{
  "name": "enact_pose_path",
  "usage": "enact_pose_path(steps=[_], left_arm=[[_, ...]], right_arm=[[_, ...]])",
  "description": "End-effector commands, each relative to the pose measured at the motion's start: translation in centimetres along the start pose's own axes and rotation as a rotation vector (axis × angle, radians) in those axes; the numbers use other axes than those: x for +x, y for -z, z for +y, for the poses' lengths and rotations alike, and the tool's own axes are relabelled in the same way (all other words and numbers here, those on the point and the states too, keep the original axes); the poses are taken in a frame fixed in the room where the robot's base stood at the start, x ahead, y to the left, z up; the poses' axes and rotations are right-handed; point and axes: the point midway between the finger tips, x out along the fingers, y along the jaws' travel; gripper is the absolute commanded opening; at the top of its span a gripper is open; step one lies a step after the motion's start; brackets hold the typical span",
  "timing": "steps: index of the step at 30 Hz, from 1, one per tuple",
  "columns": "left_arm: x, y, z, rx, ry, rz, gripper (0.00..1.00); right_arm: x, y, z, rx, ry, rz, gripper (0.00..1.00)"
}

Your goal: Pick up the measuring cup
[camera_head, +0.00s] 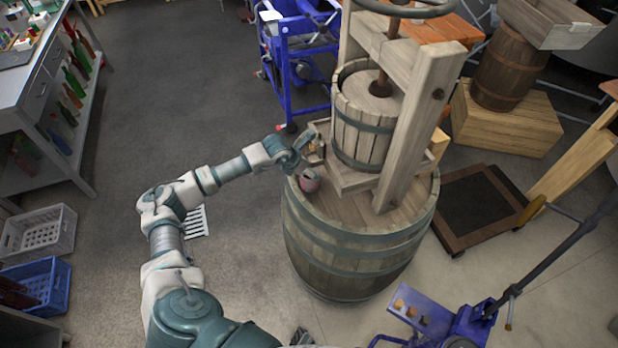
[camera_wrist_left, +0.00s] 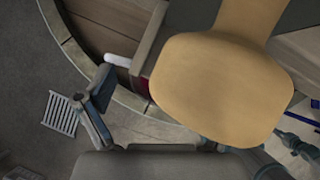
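A small pinkish-red cup (camera_head: 309,181), which looks like the measuring cup, stands on the barrel top (camera_head: 345,208) near its left edge, beside the wooden press. In the left wrist view a red patch (camera_wrist_left: 142,86) shows, largely hidden behind a pale wooden paddle-shaped object (camera_wrist_left: 222,88). My left gripper (camera_head: 306,148) is above and slightly behind the cup in the head view, apart from it. Its fingers look spread in the left wrist view (camera_wrist_left: 193,118), with nothing clearly gripped. The wooden object covers part of the space between them.
The press frame (camera_head: 418,125) and its slatted basket (camera_head: 362,128) stand close to the right of my left gripper. A blue cart (camera_head: 286,65) is behind. A steel bench (camera_head: 32,90) with bottles is at the left. The floor between is mostly clear.

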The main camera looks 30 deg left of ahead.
Motion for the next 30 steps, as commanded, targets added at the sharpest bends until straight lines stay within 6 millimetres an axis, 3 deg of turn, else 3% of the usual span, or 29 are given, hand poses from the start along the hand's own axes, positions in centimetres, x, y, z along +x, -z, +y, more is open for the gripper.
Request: enact_pose_path(steps=[1, 6, 8, 17, 26, 30], left_arm=[[0.0, 0.0, 0.0, 0.000, 0.000, 0.000, 0.70], [0.1, 0.0, 0.0, -0.001, 0.000, 0.001, 0.28], [0.0, 0.0, 0.0, -0.001, 0.000, 0.001, 0.16], [-0.1, -0.1, 0.0, -0.001, 0.000, 0.002, 0.15], [-3.2, -1.9, -0.1, 0.001, -0.001, -0.002, 0.15], [-4.5, 0.2, -2.1, 0.004, -0.001, 0.002, 0.15]], right_arm=[[0.0, 0.0, 0.0, 0.000, 0.000, 0.000, 0.00], [0.0, 0.0, 0.0, 0.001, 0.000, 0.000, 0.00], [0.0, 0.0, 0.0, 0.001, 0.000, 0.000, 0.00], [0.1, 0.0, 0.0, 0.001, 0.000, -0.001, 0.00], [0.1, 1.6, 0.0, 0.002, 0.000, 0.009, 0.00], [0.1, 2.6, 0.1, 0.003, 0.000, 0.014, 0.00]])
